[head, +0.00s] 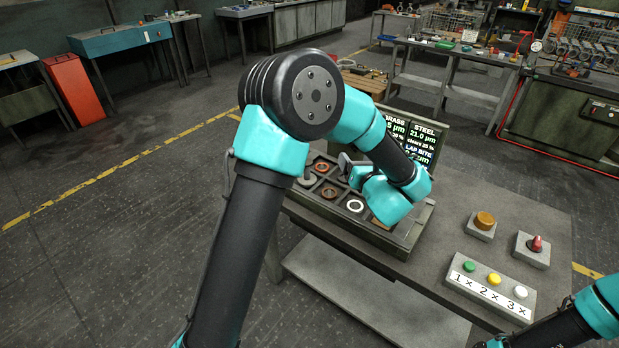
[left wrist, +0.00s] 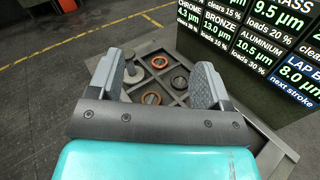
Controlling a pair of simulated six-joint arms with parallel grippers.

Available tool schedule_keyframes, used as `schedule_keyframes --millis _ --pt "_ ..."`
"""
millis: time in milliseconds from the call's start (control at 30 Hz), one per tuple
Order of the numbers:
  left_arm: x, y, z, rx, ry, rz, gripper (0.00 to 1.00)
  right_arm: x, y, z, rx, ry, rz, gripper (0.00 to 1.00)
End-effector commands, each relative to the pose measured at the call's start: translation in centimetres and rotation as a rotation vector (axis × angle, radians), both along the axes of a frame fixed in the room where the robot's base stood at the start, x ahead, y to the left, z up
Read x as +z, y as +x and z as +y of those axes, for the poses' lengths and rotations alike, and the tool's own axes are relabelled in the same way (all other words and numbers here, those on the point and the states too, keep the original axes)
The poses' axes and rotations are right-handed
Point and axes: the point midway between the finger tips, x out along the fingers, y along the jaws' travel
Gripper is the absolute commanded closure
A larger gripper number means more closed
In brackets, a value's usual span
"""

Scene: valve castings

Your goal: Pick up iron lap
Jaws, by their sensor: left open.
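A divided tray (head: 392,240) on the bench holds round pieces in its compartments. A grey disc with an upright stem (head: 308,179) sits in a left compartment; it also shows in the left wrist view (left wrist: 134,74), close to the left finger. A dark grey ring (left wrist: 180,82) lies near the right finger. No label shows which piece is the iron lap. My left gripper (left wrist: 157,82) is open and empty above the tray, its fingers spread either side of several compartments. In the head view my left arm hides part of the tray. My right gripper is out of view.
Copper-coloured rings (left wrist: 160,62) and a white ring (head: 355,204) share the tray. A display board (head: 424,138) stands behind it. To the right are a box with coloured buttons (head: 490,287), a red knob (head: 536,243) and an orange-brown button (head: 485,220).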

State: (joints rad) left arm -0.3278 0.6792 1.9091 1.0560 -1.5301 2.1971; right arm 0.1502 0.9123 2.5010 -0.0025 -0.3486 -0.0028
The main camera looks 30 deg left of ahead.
Motion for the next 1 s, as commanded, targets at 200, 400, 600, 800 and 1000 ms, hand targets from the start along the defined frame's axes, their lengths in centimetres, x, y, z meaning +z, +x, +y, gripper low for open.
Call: schedule_keyframes --millis 200,400,600,800,1000 --pt "-1.6 -0.3 0.8 0.063 -0.026 -0.092 0.28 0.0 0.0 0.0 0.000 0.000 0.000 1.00" --pt "-5.8 -1.1 2.6 0.101 -0.055 -0.114 0.28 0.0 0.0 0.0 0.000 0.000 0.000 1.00" --pt "-10.9 -2.7 4.8 0.145 -0.088 -0.145 0.28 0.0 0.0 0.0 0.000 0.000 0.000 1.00" --pt "-13.8 -3.9 6.2 0.171 -0.112 -0.174 0.28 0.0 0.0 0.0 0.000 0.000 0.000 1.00" --pt "-13.8 -3.9 6.2 0.172 -0.115 -0.177 0.28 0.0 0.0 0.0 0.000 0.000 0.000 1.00"
